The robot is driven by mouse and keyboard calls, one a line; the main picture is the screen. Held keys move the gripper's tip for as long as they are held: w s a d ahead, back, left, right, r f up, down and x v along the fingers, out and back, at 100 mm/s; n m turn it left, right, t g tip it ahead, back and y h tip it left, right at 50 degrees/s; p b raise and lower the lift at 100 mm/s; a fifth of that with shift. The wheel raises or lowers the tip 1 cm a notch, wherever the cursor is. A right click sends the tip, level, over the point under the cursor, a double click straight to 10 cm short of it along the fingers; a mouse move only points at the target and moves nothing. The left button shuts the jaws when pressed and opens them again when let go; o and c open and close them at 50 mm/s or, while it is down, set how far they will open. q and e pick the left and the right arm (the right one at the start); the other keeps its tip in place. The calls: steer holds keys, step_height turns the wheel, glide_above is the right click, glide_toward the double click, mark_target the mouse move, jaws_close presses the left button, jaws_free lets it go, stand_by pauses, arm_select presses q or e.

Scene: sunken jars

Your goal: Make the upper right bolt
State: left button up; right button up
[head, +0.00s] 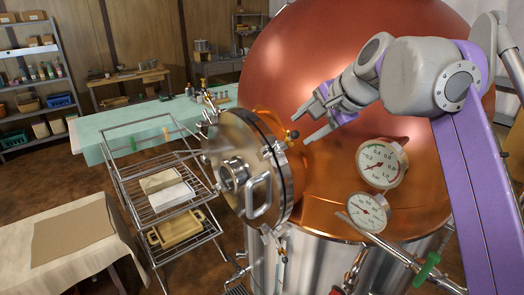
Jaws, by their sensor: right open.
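A round steel hatch door (229,168) with a handle is set on the side of a large copper vessel (330,50). At the hatch's upper right edge is a small bolt with a brass-coloured knob (293,134). My right gripper (304,128) is open, just right of this knob, with its two fingers pointing left towards it. I cannot tell whether a finger touches the knob. Other clamp parts show on the hatch rim, with the lower ones partly hidden. My left gripper is not in view.
Two pressure gauges (381,163) stand on the copper below my right arm. A pipe with a green handle (427,266) crosses at lower right. A wire rack (150,190) with a yellow tray (176,230) stands left of the hatch, with tables and shelves beyond.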

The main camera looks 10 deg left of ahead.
mark_target(298, 133)
steer(key=x, duration=0.2)
steer(key=shift+w+a+f, duration=0.15)
steer(key=shift+f, duration=0.1)
steer(key=shift+a+r, duration=0.1)
steer(key=shift+w+f, duration=0.35)
steer(key=shift+x, duration=0.85)
